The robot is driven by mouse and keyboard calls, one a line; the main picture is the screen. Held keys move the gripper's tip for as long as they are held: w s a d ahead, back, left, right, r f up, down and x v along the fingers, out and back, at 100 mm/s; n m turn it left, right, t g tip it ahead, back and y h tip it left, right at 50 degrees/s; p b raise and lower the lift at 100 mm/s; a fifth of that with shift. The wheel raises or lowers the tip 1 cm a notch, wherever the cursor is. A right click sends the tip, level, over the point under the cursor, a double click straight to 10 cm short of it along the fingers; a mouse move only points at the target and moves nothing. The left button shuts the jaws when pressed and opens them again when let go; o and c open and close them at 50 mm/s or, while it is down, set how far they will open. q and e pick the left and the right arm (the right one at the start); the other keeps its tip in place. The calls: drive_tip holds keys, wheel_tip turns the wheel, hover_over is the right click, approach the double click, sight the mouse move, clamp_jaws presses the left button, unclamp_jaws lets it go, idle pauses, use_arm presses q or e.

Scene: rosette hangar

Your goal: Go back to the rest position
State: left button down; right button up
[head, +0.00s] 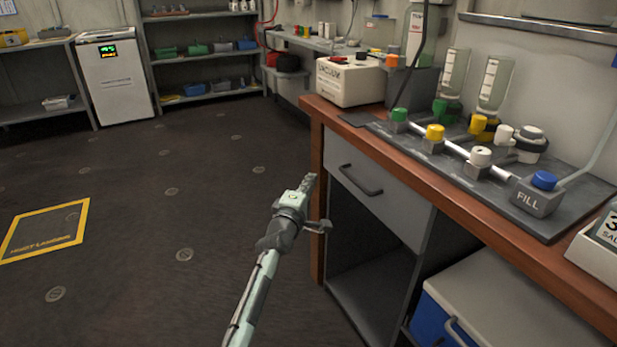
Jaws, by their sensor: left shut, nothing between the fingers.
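My left gripper (307,183) shows in the middle of the head view, at the end of my left arm, which rises from the bottom edge. It is shut and empty. In the picture it lies just left of the wooden bench's (449,197) front left corner, over the dark floor. I cannot tell the exact gap to the bench. My right gripper is not in the view.
The bench carries a grey panel with coloured valve knobs (435,132), a blue FILL knob (543,181) and a white vacuum box (348,82). A drawer handle (359,180) sticks out below. A blue and white cooler (500,290) stands underneath. Open floor (130,190) lies left.

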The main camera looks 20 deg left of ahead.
use_arm(q)
drive_tip(key=s+d+f+m+g+h, duration=0.35)
drive_tip(key=s+f+m+g, duration=0.35)
drive_tip(key=s+f+m, duration=0.85)
drive_tip(key=s+f+m+g+y, duration=0.1)
drive_tip(key=s+f+g, duration=0.1)
drive_tip(key=s+f, duration=0.3)
drive_tip(key=s+a+f+m+g+y, duration=0.1)
drive_tip(key=s+f, duration=0.4)
drive_tip(key=s, duration=0.8)
drive_tip(key=s+a+f+m+g+y, duration=0.1)
drive_tip(key=s+f+m+g, duration=0.2)
drive_tip(key=s, duration=0.6)
wheel_tip(320, 180, down, 2)
drive_tip(key=shift+s+a+f+g, duration=0.1)
drive_tip(key=shift+s+a+g, duration=0.2)
drive_tip(key=shift+g, duration=0.7)
